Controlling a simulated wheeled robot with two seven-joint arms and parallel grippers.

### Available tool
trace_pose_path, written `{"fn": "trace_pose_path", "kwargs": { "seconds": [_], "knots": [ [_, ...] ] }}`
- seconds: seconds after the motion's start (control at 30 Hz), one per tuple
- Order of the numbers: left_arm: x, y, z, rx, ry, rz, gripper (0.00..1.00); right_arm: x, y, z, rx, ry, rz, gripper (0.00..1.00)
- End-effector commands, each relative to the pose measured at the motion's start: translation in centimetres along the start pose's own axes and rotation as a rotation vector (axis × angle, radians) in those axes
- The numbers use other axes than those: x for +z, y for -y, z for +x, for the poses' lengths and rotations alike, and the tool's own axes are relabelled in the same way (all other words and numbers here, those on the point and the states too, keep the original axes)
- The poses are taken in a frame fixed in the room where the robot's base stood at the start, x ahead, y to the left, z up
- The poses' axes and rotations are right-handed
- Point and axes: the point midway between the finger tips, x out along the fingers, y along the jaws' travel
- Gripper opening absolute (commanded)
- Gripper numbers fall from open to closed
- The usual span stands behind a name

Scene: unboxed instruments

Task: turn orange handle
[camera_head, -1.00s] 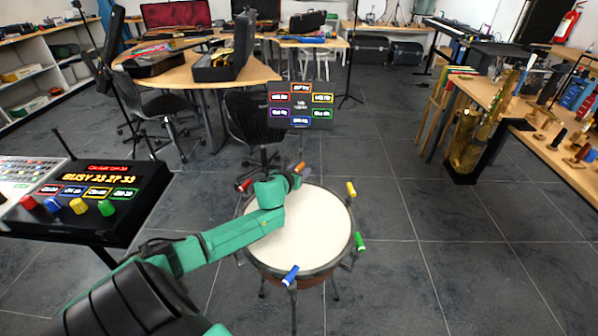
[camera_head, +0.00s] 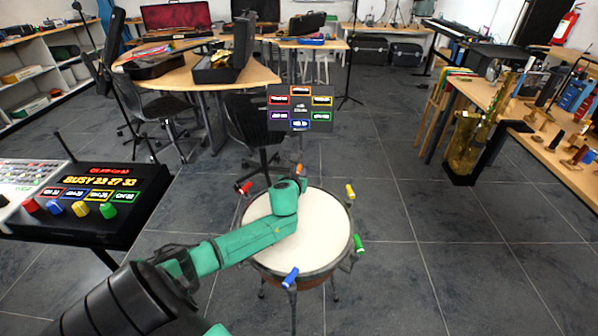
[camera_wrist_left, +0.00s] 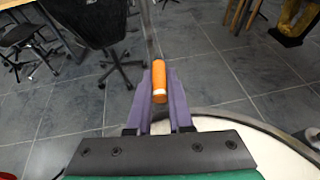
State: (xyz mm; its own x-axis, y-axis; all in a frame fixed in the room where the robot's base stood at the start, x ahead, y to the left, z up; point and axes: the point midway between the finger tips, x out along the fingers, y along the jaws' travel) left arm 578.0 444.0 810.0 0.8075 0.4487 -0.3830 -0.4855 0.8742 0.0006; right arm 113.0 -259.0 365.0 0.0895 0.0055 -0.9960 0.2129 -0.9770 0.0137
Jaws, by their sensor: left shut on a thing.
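The orange handle (camera_head: 299,168) stands at the far rim of the drum (camera_head: 262,208), partly hidden behind my left gripper (camera_head: 301,181). In the left wrist view the orange handle (camera_wrist_left: 159,80), with a white band at its near end, lies between the purple fingers of my left gripper (camera_wrist_left: 160,92). The fingers are shut on it. My left arm reaches over the pale drum head from the lower left. My right gripper is not in view.
Around the drum rim are red (camera_head: 244,188), yellow (camera_head: 350,190), green (camera_head: 359,244) and blue (camera_head: 290,277) handles. A dark sign (camera_head: 301,108) stands behind the drum. A control console (camera_head: 85,195) is at the left. The floor right of the drum is clear.

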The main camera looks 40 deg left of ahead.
Motion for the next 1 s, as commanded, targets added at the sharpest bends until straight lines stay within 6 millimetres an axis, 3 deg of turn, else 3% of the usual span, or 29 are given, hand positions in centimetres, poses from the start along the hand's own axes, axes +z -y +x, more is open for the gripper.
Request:
{"fn": "trace_pose_path", "kwargs": {
  "seconds": [0.5,1.0],
  "knots": [
    [0.2,-0.1,0.0,0.361,0.003,-0.15,0.0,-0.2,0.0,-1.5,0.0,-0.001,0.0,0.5],
    [0.1,-0.2,-0.1,0.48,0.003,-0.197,0.0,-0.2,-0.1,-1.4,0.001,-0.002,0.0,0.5]
  ]
}}
